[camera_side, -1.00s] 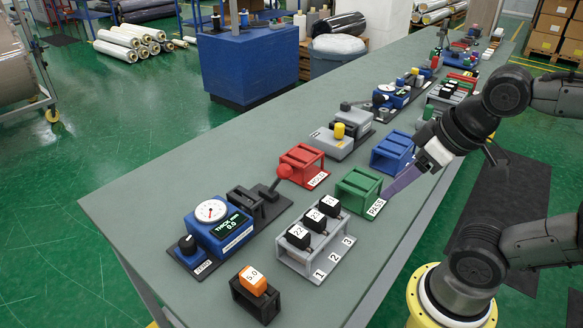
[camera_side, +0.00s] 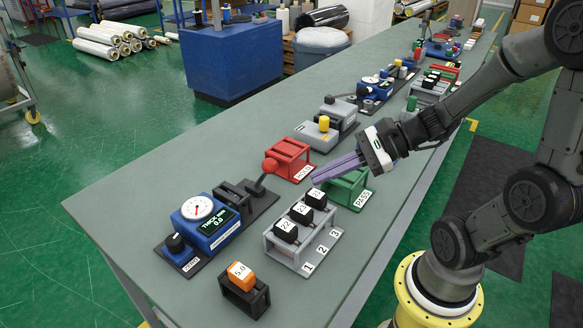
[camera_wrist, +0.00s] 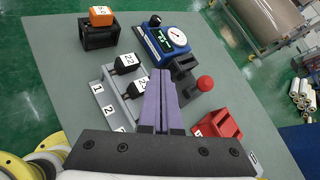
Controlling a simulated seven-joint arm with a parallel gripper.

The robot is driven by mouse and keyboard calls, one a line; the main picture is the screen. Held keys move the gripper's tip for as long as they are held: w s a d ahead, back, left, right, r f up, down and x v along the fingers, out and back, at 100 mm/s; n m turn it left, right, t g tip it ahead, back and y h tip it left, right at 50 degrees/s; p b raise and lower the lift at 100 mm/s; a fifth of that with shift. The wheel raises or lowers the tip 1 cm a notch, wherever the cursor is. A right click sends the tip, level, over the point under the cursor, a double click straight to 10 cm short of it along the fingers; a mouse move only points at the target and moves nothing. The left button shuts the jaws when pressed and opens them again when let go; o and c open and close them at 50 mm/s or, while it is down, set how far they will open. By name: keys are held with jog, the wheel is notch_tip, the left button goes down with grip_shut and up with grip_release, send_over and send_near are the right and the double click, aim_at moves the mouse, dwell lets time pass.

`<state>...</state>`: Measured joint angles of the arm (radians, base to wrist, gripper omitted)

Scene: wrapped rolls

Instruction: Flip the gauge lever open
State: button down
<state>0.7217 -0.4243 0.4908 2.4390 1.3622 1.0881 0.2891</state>
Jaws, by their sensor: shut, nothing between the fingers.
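In the wrist view the gauge (camera_wrist: 168,38) is at the top and the red knob (camera_wrist: 205,83) right of my fingers. My gripper (camera_side: 317,182) has purple fingers, shut and empty, above the bench near the green holder and the grey rack, apart from the knob.
A grey rack (camera_side: 318,249) holds several black numbered blocks. An orange block (camera_side: 241,272) sits in a black holder in front. A red holder (camera_side: 289,157) lies behind the knob, and a green PASS holder (camera_side: 349,189) below my gripper. Bare bench lies at the left.

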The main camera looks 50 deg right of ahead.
jog(key=d+f+m+t+h, duration=0.2)
jog(key=d+f+m+h, duration=0.1)
jog(key=d+m, duration=0.4)
jog(key=d, duration=0.2)
jog(key=shift+s+d+f+t, duration=0.15)
jog(key=shift+d+f+t, duration=0.15)
jog(key=shift+d, duration=0.05)
send_near(264, 174)
jog(key=shift+w+f, duration=0.7)
jog(key=shift+w, duration=0.45)
jog(key=shift+a, duration=0.3)
jog(key=shift+w+r, duration=0.1)
